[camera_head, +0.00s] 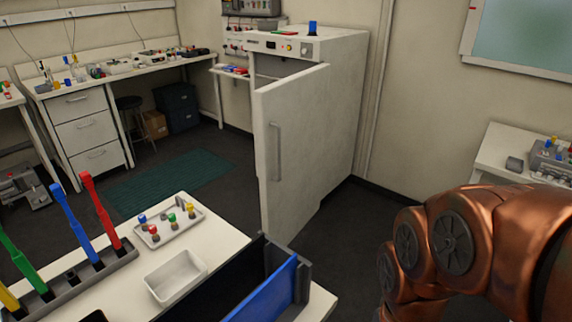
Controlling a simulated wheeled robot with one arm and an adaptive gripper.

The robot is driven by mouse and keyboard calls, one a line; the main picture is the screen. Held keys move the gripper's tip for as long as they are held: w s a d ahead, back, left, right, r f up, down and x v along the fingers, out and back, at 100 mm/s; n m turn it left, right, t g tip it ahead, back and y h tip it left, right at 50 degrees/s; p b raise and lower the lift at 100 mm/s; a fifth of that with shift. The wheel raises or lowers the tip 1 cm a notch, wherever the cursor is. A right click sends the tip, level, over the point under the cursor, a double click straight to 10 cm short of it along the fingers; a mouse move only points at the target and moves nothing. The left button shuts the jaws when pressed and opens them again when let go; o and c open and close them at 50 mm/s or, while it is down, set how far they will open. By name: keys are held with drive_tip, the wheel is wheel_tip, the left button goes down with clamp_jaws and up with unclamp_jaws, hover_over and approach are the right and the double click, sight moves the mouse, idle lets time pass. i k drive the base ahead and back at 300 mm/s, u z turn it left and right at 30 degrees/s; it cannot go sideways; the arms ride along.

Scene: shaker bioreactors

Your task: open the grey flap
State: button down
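A pale grey-white door (298,140) hangs on the front of a tall white cabinet (342,110). It stands swung out, with a gap at its upper left. A long vertical grey handle (275,151) is on its face. No other part stands out clearly as a grey flap, so I cannot tell for sure that this door is it. My copper-coloured arm fills the lower right, apart from the door in the picture. My gripper is out of view, so its state and any hold are hidden.
A white table at the lower left bears a rack (75,280) of coloured tools, a small tray (170,226), a white bin (176,277) and a dark box with a blue panel (265,293). A bench (500,150) stands right. Dark floor (350,225) is clear beside the cabinet.

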sight(281, 67)
drive_tip(key=z, duration=0.55)
drive_tip(key=k, duration=1.3)
drive_tip(key=z, duration=0.55)
drive_tip(key=i, duration=1.15)
drive_tip(key=u, duration=0.3)
drive_tip(key=i, duration=1.8)
drive_tip(key=u, duration=1.15)
drive_tip(key=i, duration=1.65)
drive_tip(key=u, duration=1.05)
